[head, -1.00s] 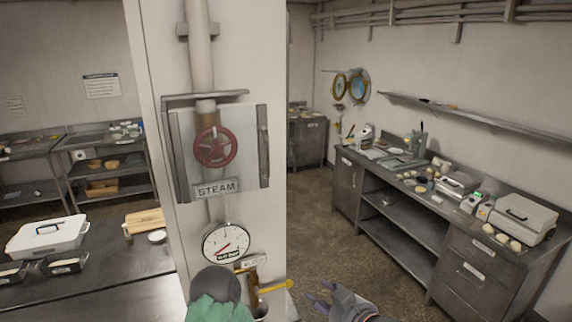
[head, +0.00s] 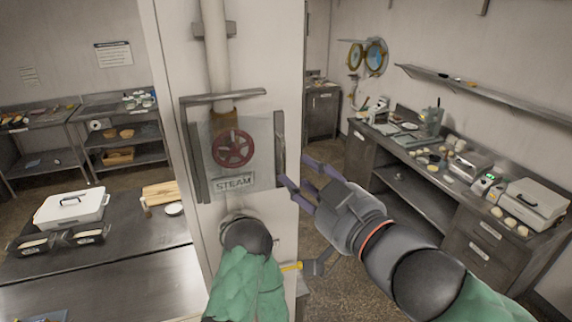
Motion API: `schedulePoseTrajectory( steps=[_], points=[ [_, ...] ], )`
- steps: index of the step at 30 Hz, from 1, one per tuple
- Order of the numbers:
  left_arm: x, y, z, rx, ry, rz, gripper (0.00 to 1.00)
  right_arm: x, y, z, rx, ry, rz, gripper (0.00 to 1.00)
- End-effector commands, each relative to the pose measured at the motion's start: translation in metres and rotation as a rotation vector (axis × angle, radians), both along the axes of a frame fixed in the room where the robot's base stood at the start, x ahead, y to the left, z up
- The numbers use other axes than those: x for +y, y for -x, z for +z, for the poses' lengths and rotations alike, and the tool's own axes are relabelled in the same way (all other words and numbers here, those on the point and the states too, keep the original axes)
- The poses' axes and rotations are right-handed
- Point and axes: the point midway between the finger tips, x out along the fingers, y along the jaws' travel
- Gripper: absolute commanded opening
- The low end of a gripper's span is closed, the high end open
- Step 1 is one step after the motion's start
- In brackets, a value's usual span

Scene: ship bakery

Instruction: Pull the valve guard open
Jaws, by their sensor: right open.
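The valve guard (head: 205,160) is a clear panel in a grey frame on the white column, in front of the red valve wheel (head: 233,149). A STEAM label (head: 234,184) sits at its lower part. Its dark vertical handle (head: 279,140) is on the right edge. The guard looks closed over the wheel. My right gripper (head: 300,176) is open, its purple fingers just right of and below the handle; I cannot tell whether they touch it.
A pipe (head: 217,55) runs down the column above the guard. A yellow lever (head: 291,266) sticks out low on the column. A steel counter (head: 444,213) with scales and dough stands at right. A table (head: 120,255) with a white box (head: 72,208) stands at left.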

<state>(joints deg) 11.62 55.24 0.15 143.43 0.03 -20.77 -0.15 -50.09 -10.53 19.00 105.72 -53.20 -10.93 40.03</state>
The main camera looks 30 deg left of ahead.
Motion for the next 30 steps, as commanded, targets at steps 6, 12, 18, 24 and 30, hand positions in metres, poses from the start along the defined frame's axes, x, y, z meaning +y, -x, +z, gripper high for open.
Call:
schedulePoseTrajectory(
  steps=[6, 12, 18, 24, 30],
  points=[
    [0.000, 0.000, -0.006, 0.000, 0.000, 0.000, 0.00, 0.033, -0.018, -0.002, 0.002, 0.001, 0.001, 0.41],
    [0.000, 0.000, -0.006, -0.001, 0.000, 0.000, 0.00, 0.050, -0.028, -0.001, 0.000, 0.001, 0.000, 0.41],
    [0.000, 0.000, -0.007, -0.001, 0.000, 0.000, 0.00, 0.054, -0.030, 0.000, 0.000, 0.000, 0.000, 0.41],
    [0.000, 0.000, -0.006, -0.001, 0.000, 0.000, 0.00, 0.054, -0.030, 0.000, 0.000, 0.000, -0.001, 0.41],
    [0.000, 0.000, -0.006, -0.001, 0.000, 0.000, 0.00, 0.054, -0.030, 0.000, 0.000, 0.000, 0.000, 0.00]
  ],
)
